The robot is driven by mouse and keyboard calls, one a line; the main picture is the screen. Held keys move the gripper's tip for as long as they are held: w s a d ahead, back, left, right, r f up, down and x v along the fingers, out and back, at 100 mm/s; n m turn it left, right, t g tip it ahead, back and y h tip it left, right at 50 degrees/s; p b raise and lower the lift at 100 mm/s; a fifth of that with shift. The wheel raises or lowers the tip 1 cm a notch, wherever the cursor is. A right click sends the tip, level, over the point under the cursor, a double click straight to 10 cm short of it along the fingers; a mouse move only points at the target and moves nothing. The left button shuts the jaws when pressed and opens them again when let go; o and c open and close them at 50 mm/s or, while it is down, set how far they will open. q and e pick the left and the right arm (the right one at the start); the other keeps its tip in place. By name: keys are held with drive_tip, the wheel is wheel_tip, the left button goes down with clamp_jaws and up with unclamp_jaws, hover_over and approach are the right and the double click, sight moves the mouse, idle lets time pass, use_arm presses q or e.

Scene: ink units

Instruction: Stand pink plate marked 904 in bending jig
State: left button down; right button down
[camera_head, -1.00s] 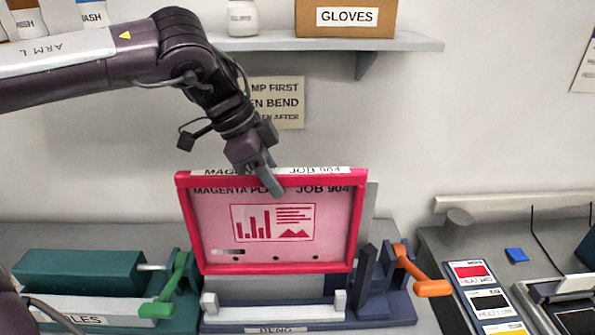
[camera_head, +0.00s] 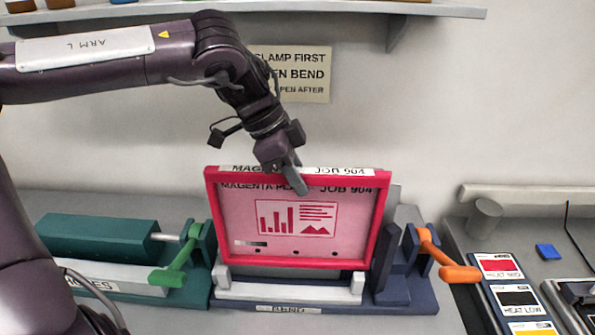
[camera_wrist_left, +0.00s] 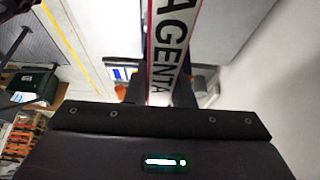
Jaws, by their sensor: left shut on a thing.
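The pink plate marked 904 (camera_head: 299,218) stands upright in a red frame, its face with chart prints toward me. My left gripper (camera_head: 294,183) is shut on the middle of its top edge; in the left wrist view the white top label (camera_wrist_left: 166,50) reads "AGENTA". The bending jig (camera_head: 408,292) is the dark blue unit below, with a white bar (camera_head: 290,291) in front and an orange lever (camera_head: 445,262) at right. The plate's lower edge is just behind the white bar, over the jig; I cannot tell if it touches the bottom. My right gripper is not in view.
A green unit (camera_head: 97,240) with a green lever (camera_head: 176,262) stands left of the jig. At right are a panel of heat cards (camera_head: 515,298), a grey cylinder (camera_head: 485,216) and a blue block (camera_head: 548,251). A wall sign (camera_head: 292,74) hangs behind.

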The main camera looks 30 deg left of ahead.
sight(278, 183)
use_arm(q)
wheel_tip(278, 183, down, 7)
drive_tip(key=b, duration=0.4)
drive_tip(key=shift+f+b, duration=0.35)
idle(0.5)
drive_tip(key=shift+s, duration=0.1)
drive_tip(key=c, duration=1.2)
unclamp_jaws()
drive_tip(key=shift+o, duration=0.2)
drive_tip(key=b+v, duration=0.1)
drive_tip(key=v, duration=0.6)
drive_tip(key=shift+a+r, duration=0.15)
drive_tip(key=shift+r, duration=0.2)
